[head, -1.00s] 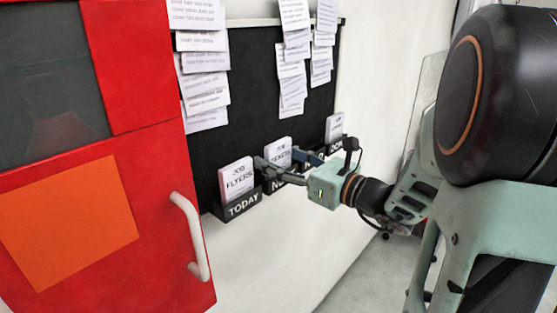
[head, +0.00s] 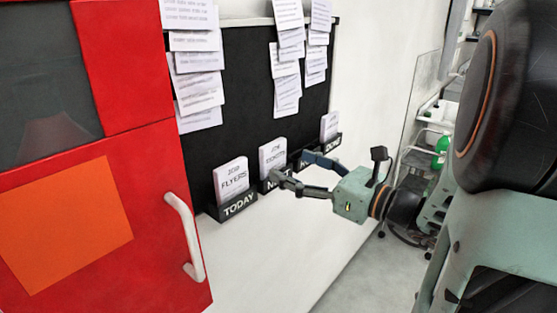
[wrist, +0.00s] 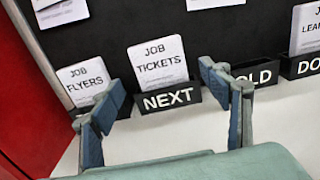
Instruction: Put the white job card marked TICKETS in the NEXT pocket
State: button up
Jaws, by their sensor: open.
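The white TICKETS job card (head: 272,155) stands upright in the black NEXT pocket (wrist: 168,98), with its lower edge hidden behind the pocket front. The wrist view shows the card (wrist: 158,64) from the front, its words readable. My gripper (head: 296,168) is open and empty, a little in front of the pocket. In the wrist view its two fingers (wrist: 166,84) are spread wide on either side of the NEXT pocket, apart from the card.
A FLYERS card (head: 231,180) stands in the TODAY pocket (head: 238,206) to the left. The HOLD pocket (wrist: 255,74) and DONE pocket (wrist: 303,64) are to the right. Sheets (head: 198,65) hang above on the black board. A red door with a white handle (head: 185,236) is at left.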

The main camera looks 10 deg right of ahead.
jog(key=v, duration=0.5)
jog(key=shift+s+d, duration=0.2)
jog(key=shift+s, duration=0.05)
